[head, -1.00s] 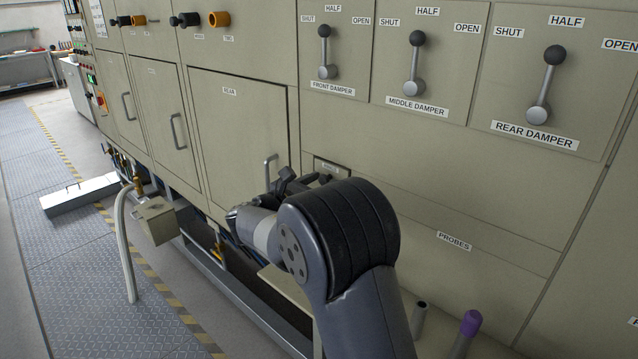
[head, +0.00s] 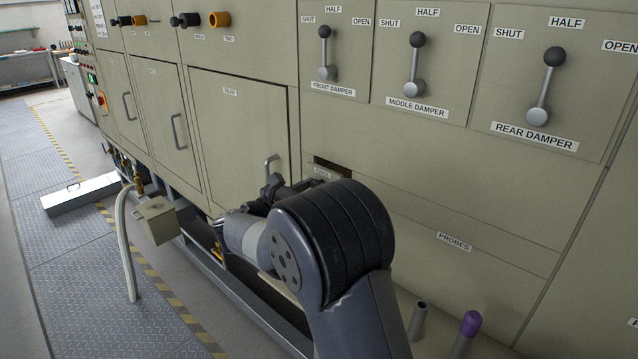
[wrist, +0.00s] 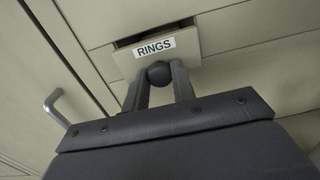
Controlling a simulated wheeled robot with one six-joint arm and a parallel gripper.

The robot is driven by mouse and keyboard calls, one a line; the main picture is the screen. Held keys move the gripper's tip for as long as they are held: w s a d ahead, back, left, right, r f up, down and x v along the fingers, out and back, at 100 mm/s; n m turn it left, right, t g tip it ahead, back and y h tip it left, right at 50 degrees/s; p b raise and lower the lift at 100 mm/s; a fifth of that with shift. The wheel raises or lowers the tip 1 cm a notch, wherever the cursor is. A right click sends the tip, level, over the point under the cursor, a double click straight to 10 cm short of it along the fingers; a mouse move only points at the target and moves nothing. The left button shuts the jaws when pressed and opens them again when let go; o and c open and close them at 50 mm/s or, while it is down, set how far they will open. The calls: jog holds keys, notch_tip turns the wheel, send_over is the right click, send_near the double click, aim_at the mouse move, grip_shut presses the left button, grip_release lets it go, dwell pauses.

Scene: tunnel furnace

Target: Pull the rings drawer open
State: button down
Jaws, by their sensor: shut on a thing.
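The rings drawer (wrist: 188,50), with its RINGS label (wrist: 154,47), stands partly out of the cabinet in the wrist view. A dark gap (head: 334,169) shows behind its front, and my arm hides most of the drawer in the head view. Its round dark knob (wrist: 158,73) sits between the two fingers of my gripper (wrist: 158,82). My gripper is shut on the knob, and it also shows in the head view (head: 275,186), partly behind my wrist.
A cabinet door with a bar handle (head: 270,166) is close left of my gripper. A closed PROBES panel (head: 455,242) lies to the right, below the damper levers (head: 414,65).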

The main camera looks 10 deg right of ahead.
jog(key=p+v, duration=0.1)
jog(key=v, duration=1)
jog(key=shift+p, duration=0.35)
jog(key=c, duration=1.2)
grip_release()
jog(key=shift+a, duration=0.1)
jog(key=b+v, duration=0.1)
jog(key=v, duration=0.9)
jog(key=shift+s+a, duration=0.3)
jog(key=p+x, duration=0.1)
jog(key=x, duration=1)
jog(key=shift+w+d, duration=0.1)
jog(key=shift+w, duration=0.05)
